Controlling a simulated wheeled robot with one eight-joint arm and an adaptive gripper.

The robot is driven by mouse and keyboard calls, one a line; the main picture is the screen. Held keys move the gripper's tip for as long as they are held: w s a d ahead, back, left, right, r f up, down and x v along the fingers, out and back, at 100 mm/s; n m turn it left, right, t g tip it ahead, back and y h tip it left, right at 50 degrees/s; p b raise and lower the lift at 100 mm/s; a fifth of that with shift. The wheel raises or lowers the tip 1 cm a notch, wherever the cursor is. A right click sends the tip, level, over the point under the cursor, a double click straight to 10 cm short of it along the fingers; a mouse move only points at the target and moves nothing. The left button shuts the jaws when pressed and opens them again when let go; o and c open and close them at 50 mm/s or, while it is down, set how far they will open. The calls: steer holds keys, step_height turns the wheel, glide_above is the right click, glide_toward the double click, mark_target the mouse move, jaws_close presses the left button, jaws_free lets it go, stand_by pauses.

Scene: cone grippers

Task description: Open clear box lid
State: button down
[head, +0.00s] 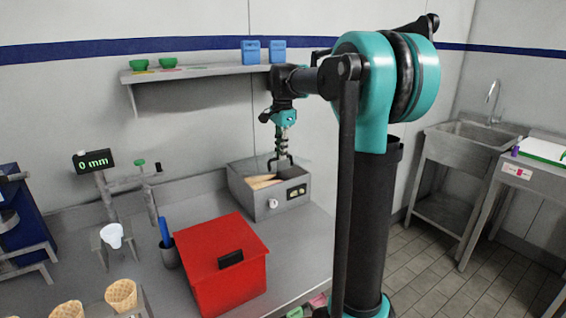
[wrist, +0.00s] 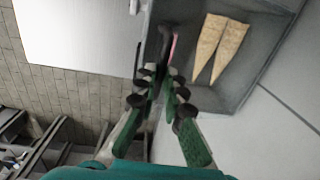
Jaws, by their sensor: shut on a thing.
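The grey steel box (head: 240,199) sits on the back counter with waffle cones (head: 263,182) inside. In the wrist view, two tan cones (wrist: 215,48) lie in the grey box (wrist: 232,98). My gripper (head: 282,161) is over the back right of the box, pointing down. In the wrist view, its green fingers (wrist: 160,76) are close together at a thin black handle (wrist: 166,42) near the box edge. The gripper is shut on this handle. The clear lid panel itself is hard to make out, so its tilt cannot be told.
A red box (head: 215,262) with a black handle stands in front on the counter. A shelf (head: 200,72) with green bowls and blue packs hangs above. A blue-handled tool (head: 164,232) stands left, with cones (head: 121,294) at front left. A sink (head: 475,135) stands right.

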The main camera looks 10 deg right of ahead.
steer(key=w+r, duration=0.2)
steer(key=r, duration=0.1)
steer(key=a+r, duration=0.1)
steer(key=shift+w+a+r, duration=0.1)
steer(key=shift+w+r, duration=0.3)
steer(key=c, duration=1.6)
jaws_free()
steer(key=shift+w+f, duration=0.1)
steer(key=shift+w, duration=0.05)
step_height(320, 180, up, 12)
steer(key=shift+s, duration=0.4)
steer(key=shift+s, duration=0.1)
